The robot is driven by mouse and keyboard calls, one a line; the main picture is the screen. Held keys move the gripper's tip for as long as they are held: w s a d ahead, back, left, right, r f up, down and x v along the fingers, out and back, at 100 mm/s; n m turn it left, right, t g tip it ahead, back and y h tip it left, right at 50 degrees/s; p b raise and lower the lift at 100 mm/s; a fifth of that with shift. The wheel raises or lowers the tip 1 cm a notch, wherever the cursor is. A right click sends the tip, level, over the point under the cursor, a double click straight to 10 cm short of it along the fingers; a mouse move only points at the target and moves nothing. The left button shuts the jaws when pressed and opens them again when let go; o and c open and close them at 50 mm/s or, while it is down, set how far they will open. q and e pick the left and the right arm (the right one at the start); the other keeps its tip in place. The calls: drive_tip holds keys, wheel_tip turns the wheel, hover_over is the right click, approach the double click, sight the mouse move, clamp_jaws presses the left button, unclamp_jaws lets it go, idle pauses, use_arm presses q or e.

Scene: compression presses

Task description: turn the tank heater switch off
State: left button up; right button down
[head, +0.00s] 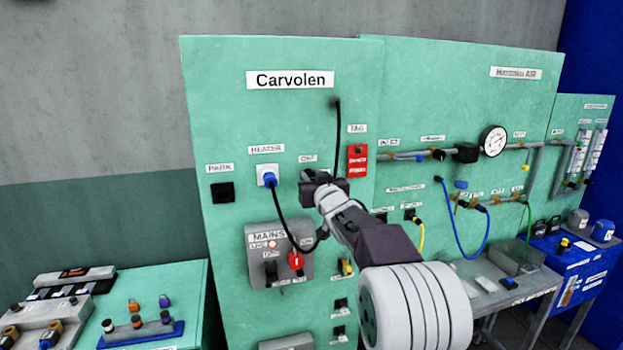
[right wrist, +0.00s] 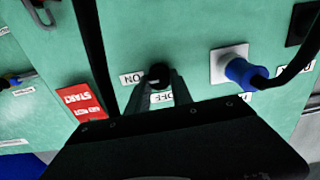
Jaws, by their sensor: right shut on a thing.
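The heater switch is a small black knob (right wrist: 160,73) on the green Carvolen panel (head: 225,110). It has an ON label (right wrist: 132,79) beside it and an OFF label (right wrist: 162,98) partly between my fingers. My right gripper (right wrist: 160,86) is shut on this knob, one finger on each side. In the head view my right gripper (head: 318,183) is against the panel and hides the knob. The knob's exact pointing direction is hard to tell. My left gripper is not in view.
A blue plug (head: 269,179) sits in the white HEATER socket (head: 266,168) just left of my gripper, its black cable hanging below. A red tag (head: 357,161) is close on the right. The grey MAINS box (head: 276,254) with a red part is below.

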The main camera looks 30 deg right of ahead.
drive_tip(key=shift+f, duration=0.1)
drive_tip(key=shift+w+a+f+n+b, duration=0.15)
drive_tip(key=shift+n+b, duration=1.35)
drive_tip(key=shift+n, duration=2.9)
drive_tip(key=shift+s+a+f+n+b, duration=0.15)
drive_tip(key=shift+n+b, duration=1.3)
drive_tip(key=shift+n, duration=2.95)
drive_tip(key=shift+w+d, duration=0.1)
drive_tip(key=c, duration=1.1)
unclamp_jaws()
drive_tip(key=shift+r, duration=0.1)
